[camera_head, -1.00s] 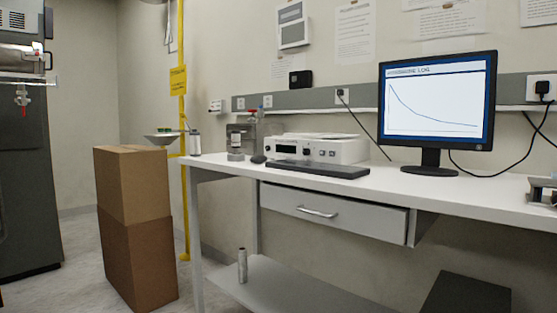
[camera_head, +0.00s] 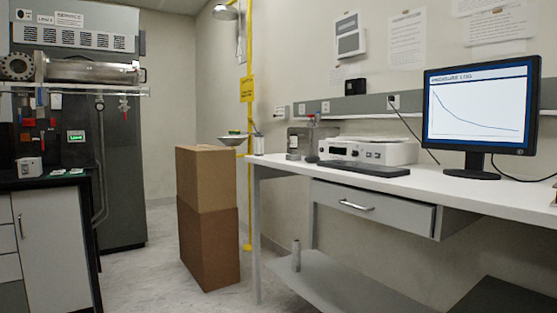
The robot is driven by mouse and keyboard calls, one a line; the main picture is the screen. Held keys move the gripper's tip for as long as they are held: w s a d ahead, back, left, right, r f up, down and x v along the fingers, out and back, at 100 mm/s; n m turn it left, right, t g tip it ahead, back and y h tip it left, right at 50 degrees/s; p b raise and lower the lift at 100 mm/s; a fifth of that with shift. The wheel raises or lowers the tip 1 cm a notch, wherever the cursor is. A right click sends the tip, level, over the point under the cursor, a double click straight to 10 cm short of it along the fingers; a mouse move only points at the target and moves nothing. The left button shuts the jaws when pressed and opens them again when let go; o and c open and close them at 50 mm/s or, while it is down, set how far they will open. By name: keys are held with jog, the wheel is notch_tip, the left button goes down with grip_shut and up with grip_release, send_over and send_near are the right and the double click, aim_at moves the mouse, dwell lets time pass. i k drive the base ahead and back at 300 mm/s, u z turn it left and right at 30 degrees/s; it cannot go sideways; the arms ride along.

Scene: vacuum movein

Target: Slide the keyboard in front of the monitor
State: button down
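The keyboard (camera_head: 362,169) is a flat dark bar on the white table (camera_head: 450,187), near its front edge. It lies left of the monitor and in front of a white instrument box. The monitor (camera_head: 481,108) stands on a black base at the right of the table and shows a falling curve. The table top in front of the monitor base is bare. My gripper is not in view.
The white instrument box (camera_head: 379,150) stands behind the keyboard. Two stacked cardboard boxes (camera_head: 209,220) stand on the floor left of the table. A dark bench (camera_head: 45,185) is at far left. Open floor (camera_head: 150,275) lies between the bench and the boxes.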

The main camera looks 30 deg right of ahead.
aim_at(369, 169)
jog(key=u, duration=1.25)
jog(key=k, duration=1.05)
jog(key=z, duration=1.8)
